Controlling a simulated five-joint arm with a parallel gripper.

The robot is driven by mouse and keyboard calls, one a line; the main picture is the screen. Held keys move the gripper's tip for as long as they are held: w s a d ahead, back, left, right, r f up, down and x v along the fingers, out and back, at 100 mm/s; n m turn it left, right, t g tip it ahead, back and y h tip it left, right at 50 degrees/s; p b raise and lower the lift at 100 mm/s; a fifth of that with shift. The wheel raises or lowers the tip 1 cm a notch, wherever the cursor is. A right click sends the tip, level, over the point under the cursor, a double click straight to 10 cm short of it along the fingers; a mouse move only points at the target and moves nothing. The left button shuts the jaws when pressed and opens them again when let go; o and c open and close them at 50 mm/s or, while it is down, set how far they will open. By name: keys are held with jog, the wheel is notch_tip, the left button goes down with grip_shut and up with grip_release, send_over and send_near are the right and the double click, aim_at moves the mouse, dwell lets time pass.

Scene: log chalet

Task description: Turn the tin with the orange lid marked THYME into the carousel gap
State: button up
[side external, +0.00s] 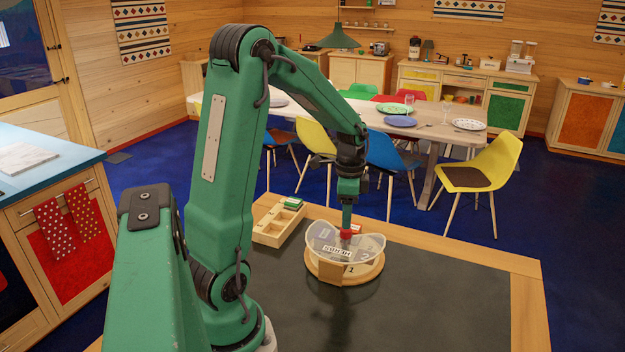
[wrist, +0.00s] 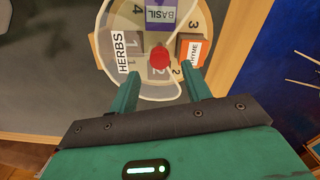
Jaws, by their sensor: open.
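The round wooden carousel (side external: 372,273) stands on the dark table mat under a clear cover. A red knob (wrist: 159,57) rises at its middle. In the wrist view the THYME tin (wrist: 192,52), with an orange edge showing, sits right of the knob near numbers 2 and 3. A purple BASIL tin (wrist: 160,12) is at the far side. A HERBS label (wrist: 122,52) is at the left. My gripper (wrist: 160,76) is open, its fingers on either side of the knob's near side; I cannot tell whether they touch it. The side view shows it pointing down at the knob.
A wooden compartment tray (side external: 268,238) with a green-topped item (side external: 293,203) stands left of the carousel in the side view. The dark mat (side external: 440,300) is clear to the right and front. The dining table and chairs are beyond.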

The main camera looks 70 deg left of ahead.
aim_at(348, 231)
jog(key=shift+r, duration=1.9)
jog(key=shift+d+r, duration=0.3)
jog(key=shift+d, duration=0.1)
jog(key=s+d+r+n+t, duration=0.2)
jog(key=s+d+r, duration=0.2)
jog(key=d, duration=0.5)
jog(key=s+d+r+n+t, duration=0.3)
jog(key=s+d+r, duration=0.1)
jog(key=d, duration=0.4)
jog(key=shift+s+d+r, duration=0.35)
jog(key=shift+s+d, duration=0.05)
jog(key=shift+o, duration=0.2)
jog(key=shift+s+d+n+t, duration=0.3)
jog(key=shift+s+d, duration=0.15)
jog(key=shift+s, duration=0.05)
